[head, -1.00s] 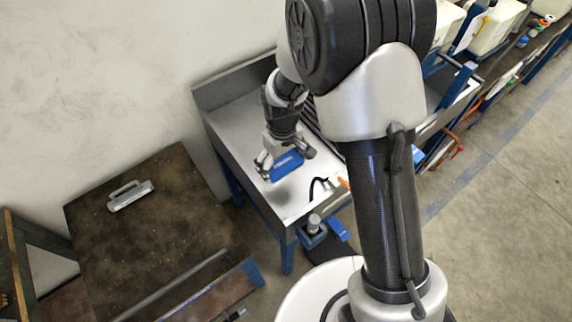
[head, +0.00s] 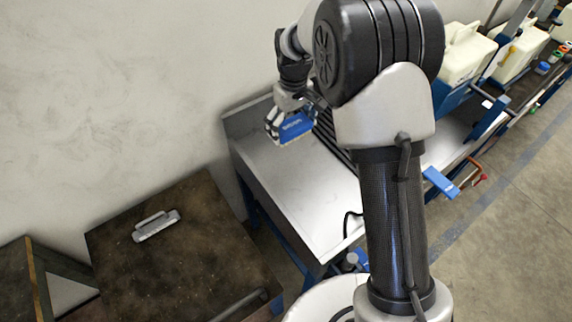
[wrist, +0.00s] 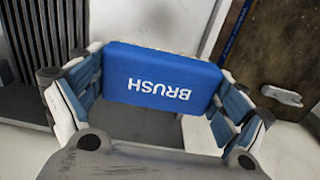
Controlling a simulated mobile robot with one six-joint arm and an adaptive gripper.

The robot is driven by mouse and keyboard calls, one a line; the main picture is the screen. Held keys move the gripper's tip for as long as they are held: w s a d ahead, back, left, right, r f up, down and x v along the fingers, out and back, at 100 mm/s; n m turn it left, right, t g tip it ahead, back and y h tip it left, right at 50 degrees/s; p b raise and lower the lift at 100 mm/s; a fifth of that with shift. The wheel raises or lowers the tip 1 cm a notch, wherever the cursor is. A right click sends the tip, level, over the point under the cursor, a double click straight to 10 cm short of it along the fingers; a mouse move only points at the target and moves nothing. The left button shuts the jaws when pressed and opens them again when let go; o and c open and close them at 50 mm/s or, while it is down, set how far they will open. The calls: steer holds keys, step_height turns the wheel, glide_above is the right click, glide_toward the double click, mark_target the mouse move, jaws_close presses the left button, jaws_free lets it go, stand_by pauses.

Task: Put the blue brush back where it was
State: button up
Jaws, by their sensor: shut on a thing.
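The blue brush (head: 291,128) is a blue block with a pale underside, held in my gripper (head: 288,122) above the metal table. In the wrist view the blue brush (wrist: 161,78) shows the word BRUSH upside down, and the fingers of my gripper (wrist: 160,95) press on both of its ends. In the head view the brush appears over the far left part of the grey metal table (head: 285,170), near the wall and clear of the surface.
A brown worktable (head: 190,250) with a silver handle-like tool (head: 156,225) stands at the left. Dark slats (head: 335,138) lie at the metal table's back right. White canisters (head: 468,55) stand at the upper right. The metal table's middle is bare.

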mark_target(292, 171)
step_height(292, 171, down, 19)
steer(key=b, duration=0.4)
steer(key=shift+d+r, duration=0.1)
steer(key=shift+r, duration=0.1)
steer(key=shift+s+r, duration=0.1)
steer(key=o, duration=0.6)
steer(key=shift+f, duration=0.2)
steer(key=shift+o, duration=1.2)
steer(key=shift+r, duration=0.1)
